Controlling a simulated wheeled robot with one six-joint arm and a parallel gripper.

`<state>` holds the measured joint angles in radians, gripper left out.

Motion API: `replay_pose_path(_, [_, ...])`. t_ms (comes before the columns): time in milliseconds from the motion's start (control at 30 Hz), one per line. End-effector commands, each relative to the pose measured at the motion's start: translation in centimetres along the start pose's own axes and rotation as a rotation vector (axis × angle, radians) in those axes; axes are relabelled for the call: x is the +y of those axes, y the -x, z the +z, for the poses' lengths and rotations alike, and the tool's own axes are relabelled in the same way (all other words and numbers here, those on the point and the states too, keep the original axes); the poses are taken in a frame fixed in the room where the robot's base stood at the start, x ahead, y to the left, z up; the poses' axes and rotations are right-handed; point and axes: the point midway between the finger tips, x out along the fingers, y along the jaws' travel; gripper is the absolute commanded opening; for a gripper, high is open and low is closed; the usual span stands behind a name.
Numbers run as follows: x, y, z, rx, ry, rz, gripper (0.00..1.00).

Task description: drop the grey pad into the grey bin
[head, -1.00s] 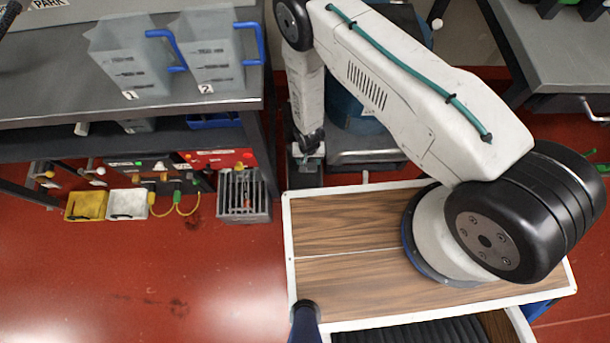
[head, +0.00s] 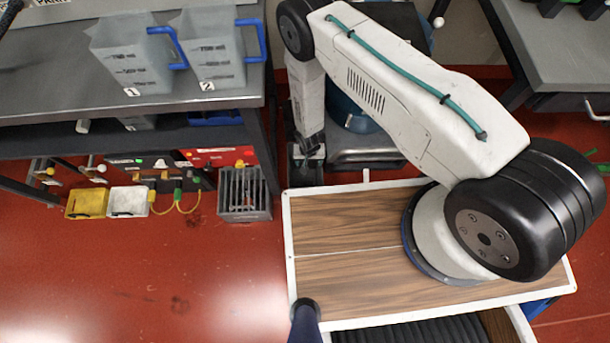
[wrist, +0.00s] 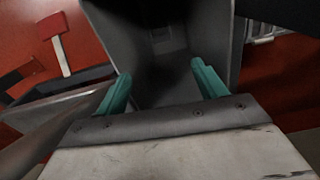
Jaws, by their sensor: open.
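A grey bin (head: 304,179) stands on the floor beside the dark cart, and it fills the upper middle of the wrist view (wrist: 213,32). My gripper (wrist: 155,82) points into the bin's mouth. Its two teal fingers are wide apart with nothing between them. In the head view my gripper (head: 311,148) is small and dark above the bin. The bin's inside is mostly in shadow. A small lighter patch shows deep inside, but I cannot tell whether it is the grey pad. I cannot make out the pad elsewhere.
A slotted grey crate (head: 244,195) stands left of the bin, with a white bin (head: 128,201) and a yellow bin (head: 87,203) further left. The grey bench (head: 60,85) bears two jugs. The red floor (head: 190,270) in front is clear.

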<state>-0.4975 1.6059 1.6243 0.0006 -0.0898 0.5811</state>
Motion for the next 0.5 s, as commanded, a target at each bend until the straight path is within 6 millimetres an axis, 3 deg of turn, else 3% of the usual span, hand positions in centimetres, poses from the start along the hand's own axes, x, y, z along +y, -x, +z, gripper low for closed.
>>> replay_pose_path(300, [0.2,0.2,0.0,-0.003,-0.004,0.002,0.84])
replay_pose_path(500, [0.0,2.7,-0.1,-0.001,-0.001,0.001,0.84])
